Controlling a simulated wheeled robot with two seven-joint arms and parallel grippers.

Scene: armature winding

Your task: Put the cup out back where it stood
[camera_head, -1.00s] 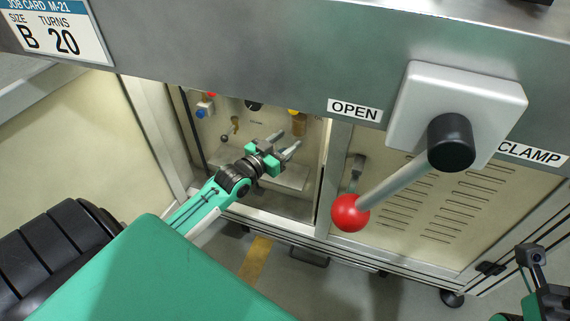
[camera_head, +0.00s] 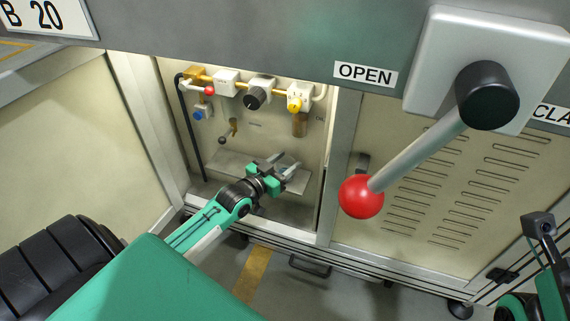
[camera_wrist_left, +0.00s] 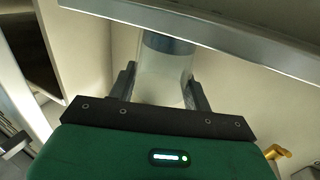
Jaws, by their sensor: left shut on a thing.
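In the left wrist view a clear cup (camera_wrist_left: 161,82) with a blue-grey band at its far end is between the fingers of my left gripper (camera_wrist_left: 162,92). The fingers touch its sides. In the head view my left gripper (camera_head: 278,168) is inside the open cabinet bay, by the pale shelf (camera_head: 232,167). The cup is hard to make out there. I cannot tell whether it touches the shelf. My right gripper's fingers do not show; only part of my right arm is at the lower right.
Above the shelf are a yellow pipe with a red knob (camera_head: 209,90), a black dial (camera_head: 256,95) and a yellow-and-white fitting (camera_head: 299,97). A clamp lever with a red ball (camera_head: 361,196) juts out to the right. A metal edge (camera_wrist_left: 200,32) crosses close above the cup.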

